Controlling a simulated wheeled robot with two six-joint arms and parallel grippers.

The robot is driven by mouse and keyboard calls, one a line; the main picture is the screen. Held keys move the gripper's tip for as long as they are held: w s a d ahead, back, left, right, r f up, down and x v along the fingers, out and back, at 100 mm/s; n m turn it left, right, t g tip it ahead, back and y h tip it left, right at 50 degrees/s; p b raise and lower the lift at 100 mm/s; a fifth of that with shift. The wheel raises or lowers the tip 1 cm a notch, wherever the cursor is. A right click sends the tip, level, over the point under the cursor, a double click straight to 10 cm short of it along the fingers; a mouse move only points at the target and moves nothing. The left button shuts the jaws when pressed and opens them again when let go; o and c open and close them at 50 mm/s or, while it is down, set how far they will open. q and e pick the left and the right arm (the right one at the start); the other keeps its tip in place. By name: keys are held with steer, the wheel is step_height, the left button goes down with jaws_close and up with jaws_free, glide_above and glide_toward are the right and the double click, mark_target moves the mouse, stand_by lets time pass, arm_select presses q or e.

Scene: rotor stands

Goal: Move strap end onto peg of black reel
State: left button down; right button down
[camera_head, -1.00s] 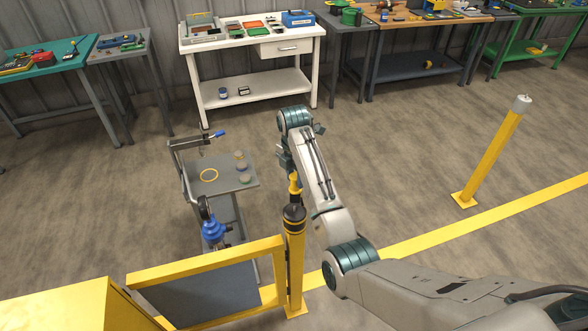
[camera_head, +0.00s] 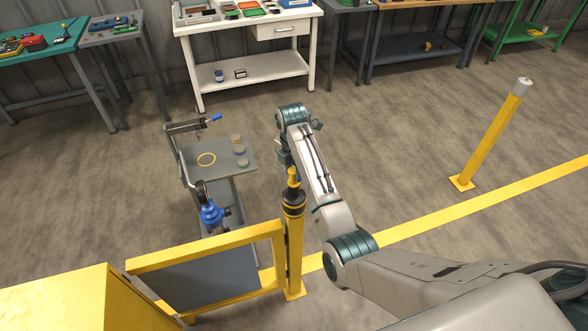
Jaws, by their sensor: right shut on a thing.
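My right gripper (camera_head: 286,161) hangs at the end of the raised arm, just above the yellow post (camera_head: 294,250) by the gate. It is shut on a small yellow piece that looks like the strap end (camera_head: 293,178); its fingers are partly hidden by my wrist. The black reel (camera_head: 293,203) caps that post, directly below the yellow piece. The two look very close, but I cannot tell whether they touch. The reel's peg cannot be made out. My left gripper is out of view.
A yellow gate frame (camera_head: 200,250) adjoins the post. A grey-capped yellow post (camera_head: 488,140) stands right, with open floor between. Workbenches line the wall.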

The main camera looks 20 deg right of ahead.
steer(key=shift+d, duration=0.1)
steer(key=shift+f, duration=0.4)
stand_by(0.3)
steer(key=c, duration=0.9)
jaws_free()
steer(key=shift+c, duration=0.2)
steer(key=shift+r, duration=0.1)
